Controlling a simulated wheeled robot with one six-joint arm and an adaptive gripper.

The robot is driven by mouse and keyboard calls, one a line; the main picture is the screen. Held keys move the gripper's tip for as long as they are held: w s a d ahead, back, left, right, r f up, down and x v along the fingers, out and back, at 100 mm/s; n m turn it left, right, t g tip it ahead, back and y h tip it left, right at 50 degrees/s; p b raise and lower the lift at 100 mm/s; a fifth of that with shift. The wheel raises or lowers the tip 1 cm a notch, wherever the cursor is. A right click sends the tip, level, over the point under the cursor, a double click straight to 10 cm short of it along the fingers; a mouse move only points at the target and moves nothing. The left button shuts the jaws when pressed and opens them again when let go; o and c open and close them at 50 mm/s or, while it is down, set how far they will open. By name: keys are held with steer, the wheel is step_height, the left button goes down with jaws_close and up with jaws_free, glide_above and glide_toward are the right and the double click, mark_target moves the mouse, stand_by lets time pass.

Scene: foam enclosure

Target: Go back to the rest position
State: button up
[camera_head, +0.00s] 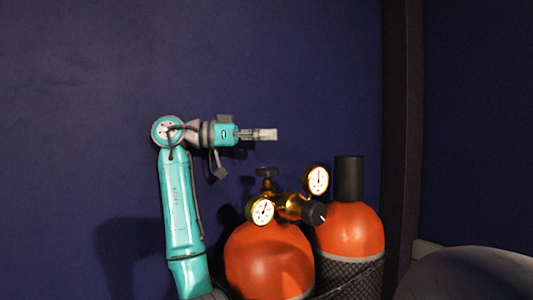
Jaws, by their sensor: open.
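My gripper (266,134) is at the end of my teal and grey arm, left of the picture's middle. It points right, level, and is open with nothing visible between its fingers. My upper arm stands nearly upright and bends at the round joint at the top. The gripper is in the air above the gas cylinders and apart from them.
Two orange cylinders stand below: a left one (270,262) with a brass regulator (290,206) and two gauges, and a right one (350,230) with a black cap (348,178). A dark blue wall (80,80) is behind. A dark post (403,120) stands right.

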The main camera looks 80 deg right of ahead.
steer(key=shift+r, duration=0.6)
steer(key=shift+w+f, duration=0.1)
